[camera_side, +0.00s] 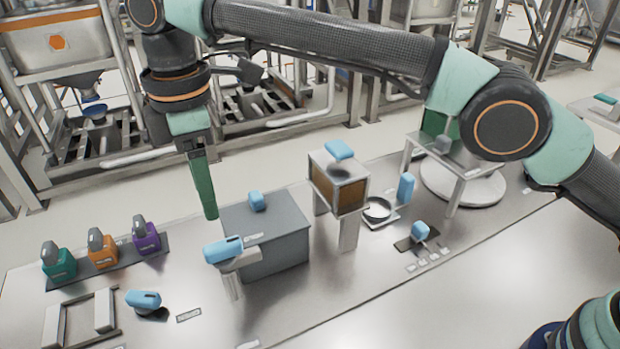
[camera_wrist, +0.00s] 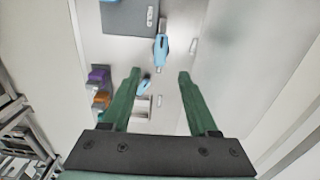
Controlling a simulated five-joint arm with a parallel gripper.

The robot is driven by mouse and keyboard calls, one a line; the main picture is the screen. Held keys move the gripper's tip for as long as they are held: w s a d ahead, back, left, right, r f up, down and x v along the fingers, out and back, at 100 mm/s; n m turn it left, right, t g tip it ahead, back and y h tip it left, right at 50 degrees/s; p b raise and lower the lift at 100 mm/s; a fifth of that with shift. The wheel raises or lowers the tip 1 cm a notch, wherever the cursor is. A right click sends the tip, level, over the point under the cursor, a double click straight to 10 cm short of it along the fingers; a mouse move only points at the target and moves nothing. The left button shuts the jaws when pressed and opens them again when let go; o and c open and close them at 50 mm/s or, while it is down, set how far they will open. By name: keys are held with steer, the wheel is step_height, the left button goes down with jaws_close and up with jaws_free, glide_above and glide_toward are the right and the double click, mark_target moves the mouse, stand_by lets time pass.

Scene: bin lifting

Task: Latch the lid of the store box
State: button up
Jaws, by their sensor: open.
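A grey box (camera_side: 280,250), which looks like the store box, stands mid-bench. Its flat grey top (camera_side: 282,216) carries a blue knob (camera_side: 257,201) and looks closed. A blue lever-like handle (camera_side: 222,250) sits on a pale post at the box's front left corner; I cannot tell whether it engages the lid. My gripper (camera_side: 211,216) points down above the bench, near the box's left side. In the wrist view my gripper (camera_wrist: 160,74) is open and empty, its green fingers apart. The grey box (camera_wrist: 125,18) and the blue handle (camera_wrist: 161,48) lie beyond the fingertips.
Teal, orange and purple blocks (camera_side: 103,252) with grey knobs stand on a dark strip at left. A frame (camera_side: 103,310) and blue-handled piece (camera_side: 144,300) lie in front. Right of the box stand a raised brown-sided box (camera_side: 337,190) and a blue-knobbed switch (camera_side: 420,231).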

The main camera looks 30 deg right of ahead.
steer(key=shift+r, duration=0.85)
steer(key=shift+d, duration=0.1)
steer(key=w+d+r+m+t, duration=0.1)
steer(key=d+r+m, duration=0.2)
steer(key=d, duration=0.4)
steer(key=w+d+r+m+t+y, duration=0.1)
steer(key=d+r+m, duration=0.2)
steer(key=d, duration=0.4)
steer(key=w+d+r+m+t, duration=0.1)
steer(key=d+r+m, duration=0.25)
steer(key=d, duration=0.45)
steer(key=s+d+f+m+t, duration=0.1)
steer(key=s+d+f+m, duration=0.2)
steer(key=d, duration=0.3)
steer(key=s+d+f+m, duration=0.2)
steer(key=s+d+f, duration=0.1)
steer(key=s+d, duration=0.3)
steer(key=s+d+f+m+t+h, duration=0.1)
steer(key=s+d+f+m, duration=0.2)
steer(key=d, duration=0.3)
steer(key=shift+s+d+f+m+t, duration=0.2)
steer(key=shift+s+d+m+t, duration=0.15)
steer(key=shift+s, duration=0.5)
